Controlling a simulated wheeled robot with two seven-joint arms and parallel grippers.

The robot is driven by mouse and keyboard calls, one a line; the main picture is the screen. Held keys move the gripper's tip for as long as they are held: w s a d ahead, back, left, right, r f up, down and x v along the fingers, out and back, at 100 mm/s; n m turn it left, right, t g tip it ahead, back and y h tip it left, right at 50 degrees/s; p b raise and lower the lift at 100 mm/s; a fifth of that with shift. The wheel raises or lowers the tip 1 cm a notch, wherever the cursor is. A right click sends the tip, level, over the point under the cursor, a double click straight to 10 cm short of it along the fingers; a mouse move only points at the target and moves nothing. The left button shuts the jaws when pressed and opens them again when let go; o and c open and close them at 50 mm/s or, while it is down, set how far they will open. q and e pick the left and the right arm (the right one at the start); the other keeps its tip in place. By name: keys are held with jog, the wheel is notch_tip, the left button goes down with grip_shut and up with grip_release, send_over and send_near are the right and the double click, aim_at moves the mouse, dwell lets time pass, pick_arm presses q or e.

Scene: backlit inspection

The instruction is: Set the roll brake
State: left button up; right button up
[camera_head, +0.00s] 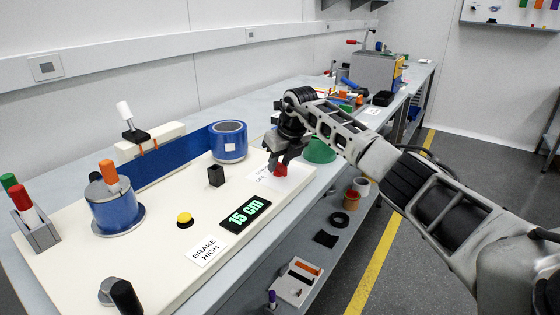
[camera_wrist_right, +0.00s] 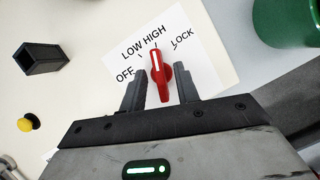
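The red brake knob (camera_wrist_right: 161,78) stands on a white label card (camera_wrist_right: 190,62) marked OFF, LOW, HIGH and LOCK. Its white line points up, roughly at HIGH. My right gripper (camera_wrist_right: 160,88) is open, one finger on each side of the knob, with visible gaps. In the head view, the right gripper (camera_head: 282,158) reaches down over the red knob (camera_head: 280,170) and partly covers the card (camera_head: 262,174). A sign (camera_head: 207,250) reads BRAKE HIGH. A display (camera_head: 246,214) reads 15 cm in green. My left gripper is not in view.
The cream board (camera_head: 165,270) also carries a blue roll (camera_head: 228,141), a blue spool (camera_head: 116,208), a yellow button (camera_head: 184,219), a black square holder (camera_head: 216,176) and a marker stand (camera_head: 37,232). A green round container (camera_head: 320,151) stands close beyond the right gripper.

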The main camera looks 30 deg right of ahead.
grip_shut()
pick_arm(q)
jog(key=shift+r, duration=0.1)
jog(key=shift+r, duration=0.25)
pick_arm(e)
jog(key=shift+r, duration=0.1)
jog(key=shift+m+h+p, duration=0.3)
jog(key=shift+m+p, duration=0.2)
jog(key=shift+m, duration=0.2)
jog(key=m+h+p, duration=0.1)
jog(key=m, duration=0.2)
jog(key=shift+a+m, duration=0.15)
jog(key=shift+m, duration=0.25)
pick_arm(q)
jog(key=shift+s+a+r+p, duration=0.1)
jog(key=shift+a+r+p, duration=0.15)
jog(key=shift+p, duration=0.1)
pick_arm(e)
jog(key=shift+m+g+h, duration=0.5)
jog(key=shift+m+h, duration=0.2)
jog(key=shift+m, duration=0.7)
jog(key=shift+o, duration=0.6)
grip_release()
